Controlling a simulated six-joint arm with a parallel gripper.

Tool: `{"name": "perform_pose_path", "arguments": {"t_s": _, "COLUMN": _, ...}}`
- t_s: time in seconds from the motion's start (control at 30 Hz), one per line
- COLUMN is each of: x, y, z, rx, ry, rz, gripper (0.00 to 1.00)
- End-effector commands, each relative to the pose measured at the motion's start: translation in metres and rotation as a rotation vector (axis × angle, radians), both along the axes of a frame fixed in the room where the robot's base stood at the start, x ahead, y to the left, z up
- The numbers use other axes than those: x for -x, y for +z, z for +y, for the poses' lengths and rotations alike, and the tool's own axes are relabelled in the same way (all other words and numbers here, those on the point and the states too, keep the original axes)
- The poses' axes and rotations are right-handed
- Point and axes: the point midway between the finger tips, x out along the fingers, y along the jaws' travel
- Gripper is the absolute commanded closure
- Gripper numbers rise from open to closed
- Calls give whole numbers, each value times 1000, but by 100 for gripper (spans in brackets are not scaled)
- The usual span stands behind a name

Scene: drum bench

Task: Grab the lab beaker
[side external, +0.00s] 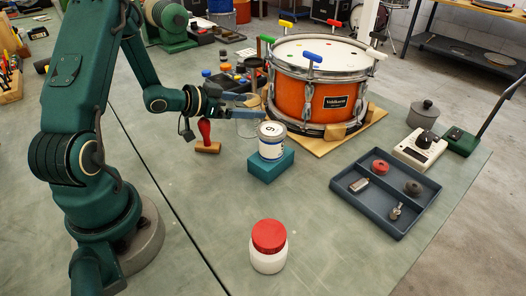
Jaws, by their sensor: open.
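A clear glass beaker (247,128) stands on the green bench top, left of the orange drum and behind the white-and-blue can. It is small and hard to make out in this view. My gripper (250,105) is open and points right, its two blue-grey fingers at the beaker's upper part. The fingers hide some of the beaker's rim. I cannot tell whether the glass is between the fingers or just beside them.
A labelled can (271,141) on a teal block (271,165) stands close in front of the beaker. A red-handled tool (206,134) stands left of it. The drum (318,98) is close on the right. A white jar (268,248) and a divided tray (384,191) are nearer.

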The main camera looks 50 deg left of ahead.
Motion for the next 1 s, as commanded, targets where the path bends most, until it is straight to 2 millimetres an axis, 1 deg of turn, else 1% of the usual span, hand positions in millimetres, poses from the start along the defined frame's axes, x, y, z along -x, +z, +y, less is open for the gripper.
{"name": "perform_pose_path", "arguments": {"t_s": 0.1, "x": 0, "y": 0, "z": 0, "rx": 0, "ry": 0, "rz": 0, "gripper": 0}}
{"name": "perform_pose_path", "arguments": {"t_s": 0.13, "x": 0, "y": 0, "z": 0, "rx": 0, "ry": 0, "rz": 0, "gripper": 4}}
{"name": "perform_pose_path", "arguments": {"t_s": 0.17, "x": 0, "y": 0, "z": 0, "rx": 0, "ry": 0, "rz": 0, "gripper": 15}}
{"name": "perform_pose_path", "arguments": {"t_s": 0.2, "x": 0, "y": 0, "z": 0, "rx": 0, "ry": 0, "rz": 0, "gripper": 31}}
{"name": "perform_pose_path", "arguments": {"t_s": 0.27, "x": 0, "y": 0, "z": 0, "rx": 0, "ry": 0, "rz": 0, "gripper": 54}}
{"name": "perform_pose_path", "arguments": {"t_s": 0.3, "x": 0, "y": 0, "z": 0, "rx": 0, "ry": 0, "rz": 0, "gripper": 69}}
{"name": "perform_pose_path", "arguments": {"t_s": 0.33, "x": 0, "y": 0, "z": 0, "rx": 0, "ry": 0, "rz": -1, "gripper": 74}}
{"name": "perform_pose_path", "arguments": {"t_s": 0.67, "x": 0, "y": 3, "z": 0, "rx": -2, "ry": -1, "rz": -2, "gripper": 74}}
{"name": "perform_pose_path", "arguments": {"t_s": 0.87, "x": 0, "y": 17, "z": 0, "rx": -3, "ry": -2, "rz": -4, "gripper": 74}}
{"name": "perform_pose_path", "arguments": {"t_s": 1.0, "x": 0, "y": 35, "z": 1, "rx": -6, "ry": -2, "rz": -7, "gripper": 74}}
